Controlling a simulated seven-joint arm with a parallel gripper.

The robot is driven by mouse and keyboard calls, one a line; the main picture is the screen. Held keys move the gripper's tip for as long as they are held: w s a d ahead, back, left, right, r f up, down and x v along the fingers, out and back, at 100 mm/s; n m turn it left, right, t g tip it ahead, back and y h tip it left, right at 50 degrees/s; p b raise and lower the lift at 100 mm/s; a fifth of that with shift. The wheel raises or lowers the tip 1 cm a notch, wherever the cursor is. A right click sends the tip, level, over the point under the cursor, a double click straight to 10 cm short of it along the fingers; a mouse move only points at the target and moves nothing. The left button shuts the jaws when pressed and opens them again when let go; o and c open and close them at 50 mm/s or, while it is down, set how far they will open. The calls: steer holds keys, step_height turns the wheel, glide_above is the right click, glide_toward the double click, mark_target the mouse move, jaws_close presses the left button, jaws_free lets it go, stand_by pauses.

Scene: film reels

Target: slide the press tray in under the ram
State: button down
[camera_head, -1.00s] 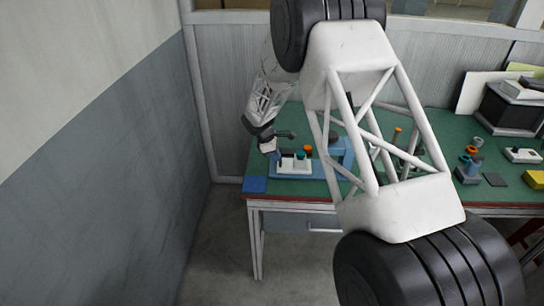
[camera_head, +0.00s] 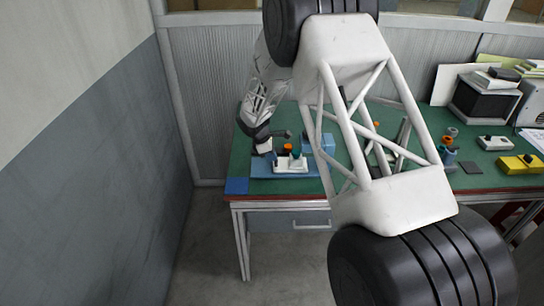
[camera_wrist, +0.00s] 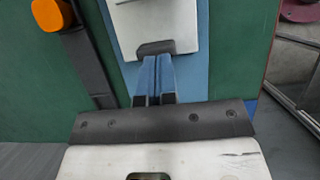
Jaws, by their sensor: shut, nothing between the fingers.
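The white press tray (camera_head: 291,165) lies on the blue press base (camera_head: 262,172) at the left of the bench. In the wrist view the tray (camera_wrist: 150,22) is cut off at the top, with a dark handle (camera_wrist: 168,48) on its near edge. My gripper (camera_wrist: 157,64) is shut and empty. Its fingertips are at the handle and seem to touch it, not grip it. In the head view my gripper (camera_head: 265,148) is at the tray's left end. The blue press body (camera_head: 318,145) stands to the right. The ram is not clear to see.
An orange knob (camera_wrist: 50,14) on a dark lever is left of my fingers in the wrist view. A blue pad (camera_head: 237,185) lies at the bench's front left corner. My arm covers mid-bench. A yellow block (camera_head: 519,165) and a dark box (camera_head: 484,100) are at the right.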

steer(key=shift+a+f, duration=0.1)
steer(key=shift+a, duration=1.75)
steer(key=v, duration=1)
steer(key=shift+a, duration=1.85)
